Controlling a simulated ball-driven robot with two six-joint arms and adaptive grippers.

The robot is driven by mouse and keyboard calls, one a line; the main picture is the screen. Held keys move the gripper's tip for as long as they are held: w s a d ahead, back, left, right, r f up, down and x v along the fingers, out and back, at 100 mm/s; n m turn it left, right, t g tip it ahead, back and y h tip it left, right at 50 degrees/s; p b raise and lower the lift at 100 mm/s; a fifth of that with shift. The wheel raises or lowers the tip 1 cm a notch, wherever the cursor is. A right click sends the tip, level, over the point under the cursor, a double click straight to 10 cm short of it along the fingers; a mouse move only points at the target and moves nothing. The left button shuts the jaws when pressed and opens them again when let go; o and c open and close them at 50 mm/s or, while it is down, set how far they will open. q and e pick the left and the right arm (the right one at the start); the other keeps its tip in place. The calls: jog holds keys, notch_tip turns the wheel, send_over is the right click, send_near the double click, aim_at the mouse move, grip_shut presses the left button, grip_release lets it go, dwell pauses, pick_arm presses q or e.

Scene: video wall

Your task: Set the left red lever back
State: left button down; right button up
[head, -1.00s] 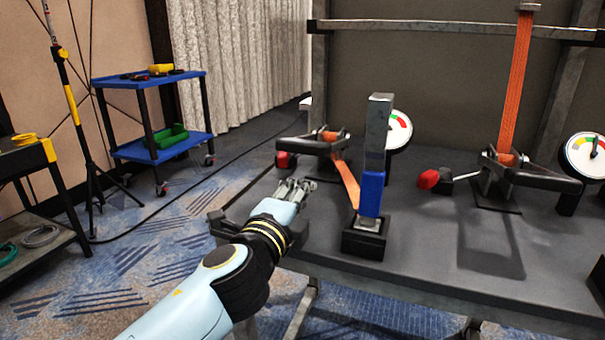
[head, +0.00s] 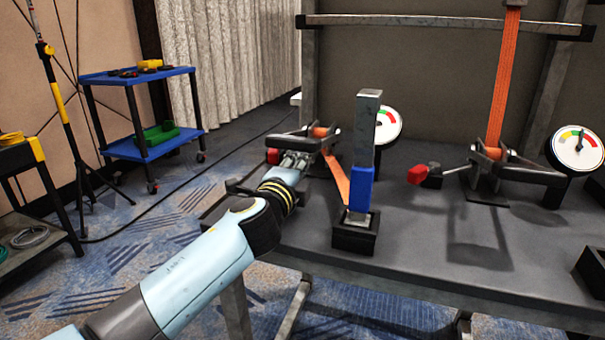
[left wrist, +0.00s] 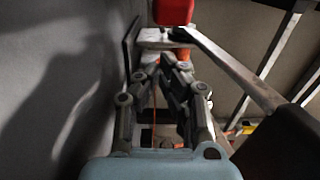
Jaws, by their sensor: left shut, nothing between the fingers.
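The left red lever's knob (head: 272,156) shows at the left end of the left ratchet (head: 318,142), just beyond and left of my left gripper (head: 302,157). In the left wrist view the red knob (left wrist: 173,12) is at the top centre, ahead of the fingertips (left wrist: 163,62), on a grey piece with a metal bar running to the lower right. My left gripper is shut and empty. The fingers appear close to the lever; I cannot tell whether they touch it. They partly hide it in the head view. My right gripper is not in view.
A grey post with a blue sleeve (head: 359,188) stands on the table just right of my gripper. A second ratchet with a red knob (head: 416,174), orange straps and two dials (head: 577,149) are farther right. A blue cart (head: 140,76) stands back left.

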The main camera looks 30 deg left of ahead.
pick_arm(q)
jog(key=shift+s+a+r, duration=0.1)
jog(key=shift+s+a, duration=0.7)
jog(key=shift+a, duration=0.25)
